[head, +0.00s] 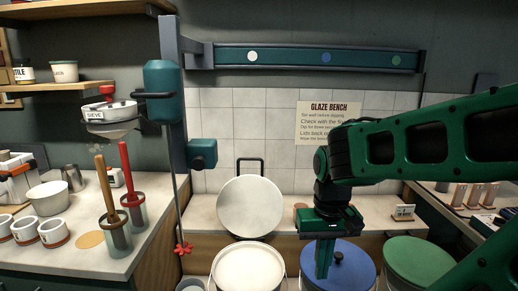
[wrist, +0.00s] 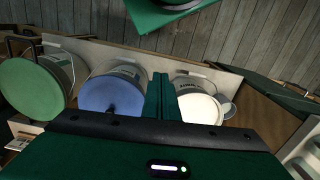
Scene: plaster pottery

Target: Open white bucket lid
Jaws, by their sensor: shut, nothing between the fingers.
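The white bucket (head: 248,270) stands at the lower middle of the head view, with its round top showing white. A white round lid (head: 250,206) with a dark handle stands upright behind it, raised off the opening. The white bucket also shows in the wrist view (wrist: 203,108), just right of my fingers. My gripper (head: 323,262) points down, shut and empty, in front of the blue lid (head: 345,264) in the head view. In the wrist view my shut fingers (wrist: 162,92) lie between the blue and white buckets. Whether they touch the blue lid I cannot tell.
A green-lidded bucket (head: 415,264) stands to the right of the blue one. The left counter (head: 130,258) holds white cups and tools in jars. A glaze bench sign (head: 328,122) is on the tiled wall.

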